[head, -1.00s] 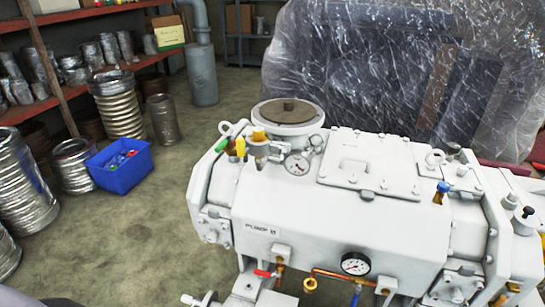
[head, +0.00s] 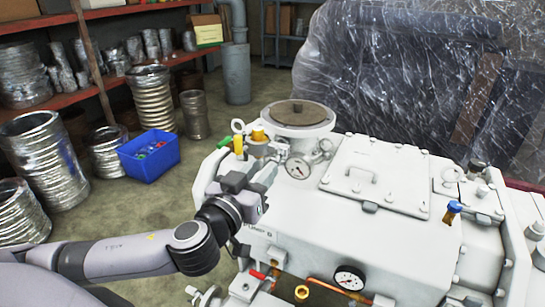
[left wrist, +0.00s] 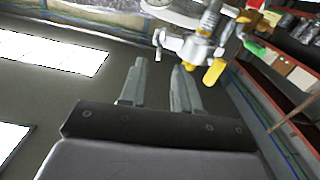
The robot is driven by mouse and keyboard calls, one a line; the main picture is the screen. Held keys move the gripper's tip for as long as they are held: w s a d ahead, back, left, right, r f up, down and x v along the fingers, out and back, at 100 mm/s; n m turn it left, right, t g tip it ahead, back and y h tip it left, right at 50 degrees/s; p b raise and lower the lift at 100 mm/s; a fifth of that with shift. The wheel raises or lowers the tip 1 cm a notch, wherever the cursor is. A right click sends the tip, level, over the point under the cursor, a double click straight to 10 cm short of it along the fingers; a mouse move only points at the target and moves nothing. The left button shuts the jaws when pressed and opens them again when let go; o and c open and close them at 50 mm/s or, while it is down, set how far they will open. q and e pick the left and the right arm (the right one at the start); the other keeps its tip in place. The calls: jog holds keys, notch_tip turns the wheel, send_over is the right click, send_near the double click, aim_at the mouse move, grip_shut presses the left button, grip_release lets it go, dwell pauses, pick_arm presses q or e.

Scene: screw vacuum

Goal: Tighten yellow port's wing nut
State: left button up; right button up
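The yellow port is on the far left part of the white pump (head: 400,240), beside the round flange. A yellow cap (head: 258,133) and an upright yellow piece (head: 238,145) show there in the head view. The yellow piece (left wrist: 214,70) is larger in the left wrist view, right of my fingers. I cannot tell the wing nut's shape clearly. My left gripper (head: 262,178) is just in front of the port, apart from it. In the left wrist view my left gripper (left wrist: 160,68) has a gap between its fingers with nothing in it. My right gripper is out of view.
A pressure gauge (head: 298,167) is close right of my left gripper. A green handle (head: 224,141) is beside the yellow piece. A blue-capped port (head: 453,208) is on the right. A blue bin (head: 150,157) is on the floor, with shelves behind.

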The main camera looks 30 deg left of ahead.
aim_at(276, 154)
pick_arm(q)
jog(key=shift+w+a+p, duration=0.15)
jog(key=shift+w+p, duration=0.4)
jog(key=shift+w, duration=2.25)
grip_shut()
